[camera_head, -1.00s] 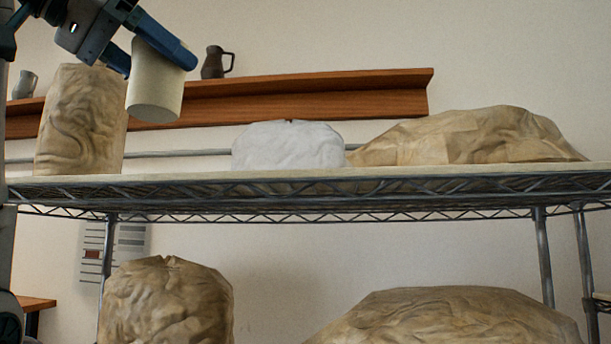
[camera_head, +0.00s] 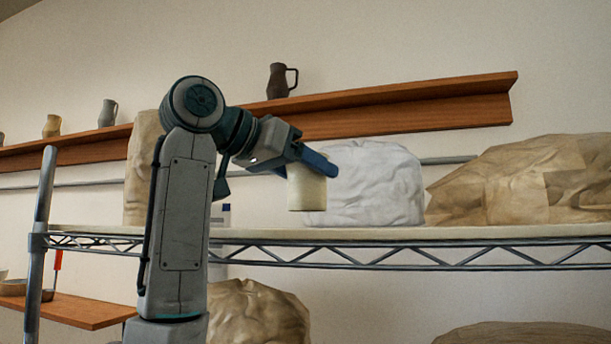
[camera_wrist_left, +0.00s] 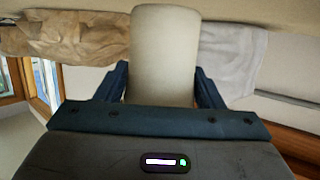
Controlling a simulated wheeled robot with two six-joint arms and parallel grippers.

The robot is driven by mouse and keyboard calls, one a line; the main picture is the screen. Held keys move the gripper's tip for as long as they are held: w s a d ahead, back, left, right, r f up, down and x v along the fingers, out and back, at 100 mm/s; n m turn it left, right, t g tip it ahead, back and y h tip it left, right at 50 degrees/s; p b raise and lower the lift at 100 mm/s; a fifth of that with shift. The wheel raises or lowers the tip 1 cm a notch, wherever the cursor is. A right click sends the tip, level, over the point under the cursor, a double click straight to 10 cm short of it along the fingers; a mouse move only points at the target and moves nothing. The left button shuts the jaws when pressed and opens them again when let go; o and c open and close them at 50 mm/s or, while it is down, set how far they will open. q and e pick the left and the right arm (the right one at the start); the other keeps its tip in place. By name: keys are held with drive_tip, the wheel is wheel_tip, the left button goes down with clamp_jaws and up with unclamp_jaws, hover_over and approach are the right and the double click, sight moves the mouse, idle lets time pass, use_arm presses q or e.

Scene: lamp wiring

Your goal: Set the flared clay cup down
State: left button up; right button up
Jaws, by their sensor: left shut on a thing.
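The pale cream clay cup (camera_head: 307,190) is held by my left gripper (camera_head: 308,165) above the upper wire shelf (camera_head: 400,235), in front of the white wrapped bundle. In the left wrist view the cup (camera_wrist_left: 165,55) stands out between the two blue fingers of my left gripper (camera_wrist_left: 160,85). From the head view I cannot tell whether the cup's base touches the shelf; its lower edge shows a little above the shelf's front edge. My right gripper is in neither view.
A white wrapped bundle (camera_head: 370,185) stands just behind the cup. A large brown wrapped bundle (camera_head: 530,180) lies to the right, and a tall brown one (camera_head: 143,165) stands left, partly behind my arm. A wooden wall ledge (camera_head: 400,105) holds a dark jug (camera_head: 281,80).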

use_arm(q)
wheel_tip(320, 180, down, 2)
drive_tip(key=shift+w+f+p, duration=0.15)
drive_tip(key=shift+f+p, duration=0.1)
drive_tip(key=shift+p, duration=0.1)
drive_tip(key=shift+f, duration=0.15)
drive_tip(key=o, duration=1.1)
drive_tip(key=shift+o, duration=0.2)
